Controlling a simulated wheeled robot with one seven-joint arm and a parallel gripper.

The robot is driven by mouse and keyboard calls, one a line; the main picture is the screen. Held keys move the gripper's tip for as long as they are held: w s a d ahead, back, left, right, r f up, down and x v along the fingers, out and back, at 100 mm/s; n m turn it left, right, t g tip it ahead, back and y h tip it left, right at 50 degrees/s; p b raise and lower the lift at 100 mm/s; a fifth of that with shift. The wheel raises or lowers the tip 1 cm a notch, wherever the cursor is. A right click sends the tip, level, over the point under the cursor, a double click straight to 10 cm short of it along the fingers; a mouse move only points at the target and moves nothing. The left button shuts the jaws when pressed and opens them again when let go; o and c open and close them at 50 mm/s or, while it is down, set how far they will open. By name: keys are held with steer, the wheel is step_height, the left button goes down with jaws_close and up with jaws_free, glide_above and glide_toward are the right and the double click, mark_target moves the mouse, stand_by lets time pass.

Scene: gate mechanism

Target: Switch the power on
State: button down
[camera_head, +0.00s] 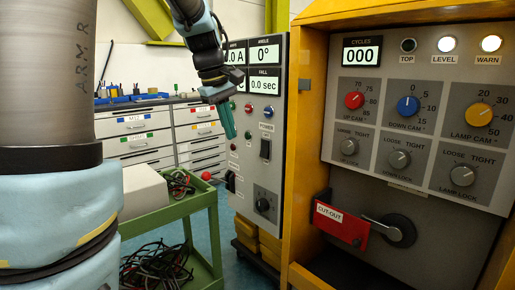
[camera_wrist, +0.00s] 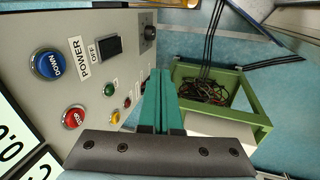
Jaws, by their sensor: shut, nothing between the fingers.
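The power switch (camera_head: 265,149) is a black rocker under the POWER label on the grey control panel (camera_head: 270,85). In the wrist view the switch (camera_wrist: 108,46) sits beside the words POWER and OFF. My gripper (camera_head: 230,136) has teal fingers, pressed together with nothing between them. It is in front of the panel, left of the switch in the head view. In the wrist view the fingertips (camera_wrist: 159,72) are to the right of the switch and apart from it. I cannot tell their exact distance from the panel face.
A blue DOWN button (camera_wrist: 47,63), a red STOP button (camera_wrist: 74,117) and small lamps are near the switch. A black knob (camera_head: 263,205) is lower on the panel. A green cart (camera_head: 208,200) with cables stands left. A yellow-framed machine (camera_head: 305,150) stands right.

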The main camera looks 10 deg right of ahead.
mark_target(264, 149)
steer(key=d+r, duration=0.2)
steer(key=shift+w+r+n, duration=0.15)
steer(key=shift+r+n, duration=0.15)
steer(key=shift+r, duration=0.1)
steer(key=w+d+f+p, duration=0.1)
steer(key=d+f, duration=0.1)
steer(key=f, duration=0.1)
steer(key=w+d+f+p, duration=0.1)
steer(key=d+f, duration=0.1)
steer(key=f, duration=0.1)
steer(key=w+d+f+p, duration=0.1)
steer(key=d+f, duration=0.1)
steer(key=f, duration=0.2)
steer(key=shift+w+d, duration=0.15)
steer(key=shift+w, duration=0.1)
steer(key=shift+f+h, duration=0.15)
steer(key=shift+h, duration=0.15)
